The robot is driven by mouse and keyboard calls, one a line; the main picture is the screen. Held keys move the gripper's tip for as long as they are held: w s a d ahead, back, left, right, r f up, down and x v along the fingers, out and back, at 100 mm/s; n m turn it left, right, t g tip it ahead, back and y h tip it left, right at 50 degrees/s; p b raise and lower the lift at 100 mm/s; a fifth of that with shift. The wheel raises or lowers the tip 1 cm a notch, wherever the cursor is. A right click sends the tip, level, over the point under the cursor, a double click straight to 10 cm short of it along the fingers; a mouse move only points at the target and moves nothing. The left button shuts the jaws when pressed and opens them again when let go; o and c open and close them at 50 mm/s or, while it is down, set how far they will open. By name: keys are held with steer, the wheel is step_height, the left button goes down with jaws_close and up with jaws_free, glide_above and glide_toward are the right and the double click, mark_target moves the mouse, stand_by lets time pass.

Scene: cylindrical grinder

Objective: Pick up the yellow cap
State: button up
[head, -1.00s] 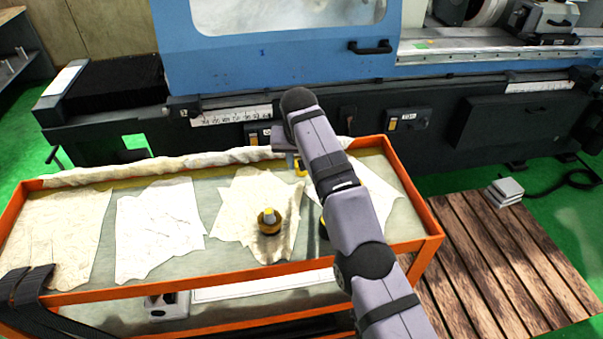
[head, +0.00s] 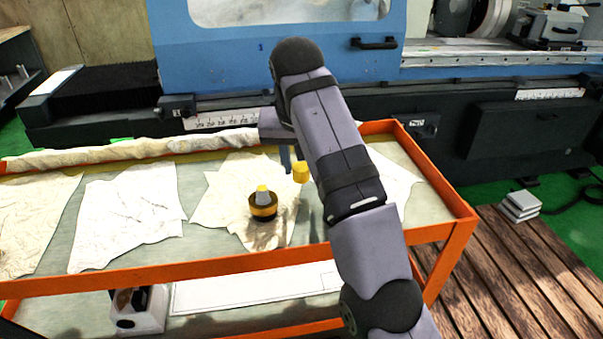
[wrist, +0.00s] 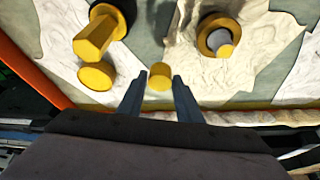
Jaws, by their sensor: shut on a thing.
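The yellow cap (wrist: 160,72) is a small yellow cylinder between the fingertips of my gripper (wrist: 161,79) in the wrist view. My gripper is shut on it. In the head view the yellow cap (head: 300,172) shows just left of my arm, over the tray top; its height above the surface is hard to judge. My arm hides most of the gripper there.
A black and yellow piece with a grey top (head: 263,205) stands on a cream cloth (head: 225,190). The wrist view also shows another yellow-topped black piece (wrist: 97,38) and a yellow disc (wrist: 97,76). The cart has an orange rim (head: 190,269); the blue grinder (head: 280,60) stands behind.

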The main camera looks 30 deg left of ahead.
steer(key=s+b, duration=0.1)
steer(key=s+d+b, duration=0.1)
steer(key=b, duration=0.1)
steer(key=s+d+b, duration=0.1)
steer(key=shift+s+d+f, duration=0.15)
steer(key=shift+s+f, duration=0.15)
steer(key=shift+s, duration=0.1)
steer(key=shift+s+d+r+b, duration=0.15)
steer(key=shift+s+d+b, duration=0.2)
steer(key=shift+s+b, duration=0.25)
steer(key=shift+s+d+r+b, duration=0.1)
steer(key=shift+s+d+b, duration=0.2)
steer(key=shift+s+b, duration=0.25)
steer(key=shift+w+r, duration=0.1)
steer(key=shift+r, duration=0.1)
steer(key=a+r+p, duration=0.7)
steer(key=p, duration=1.3)
steer(key=s+p, duration=0.1)
steer(key=p, duration=0.3)
steer(key=s+d+p, duration=0.1)
steer(key=p, duration=0.4)
steer(key=s+r+p, duration=0.1)
steer(key=s+p, duration=0.1)
steer(key=p, duration=0.2)
steer(key=shift+d+r, duration=0.1)
steer(key=shift+d, duration=0.05)
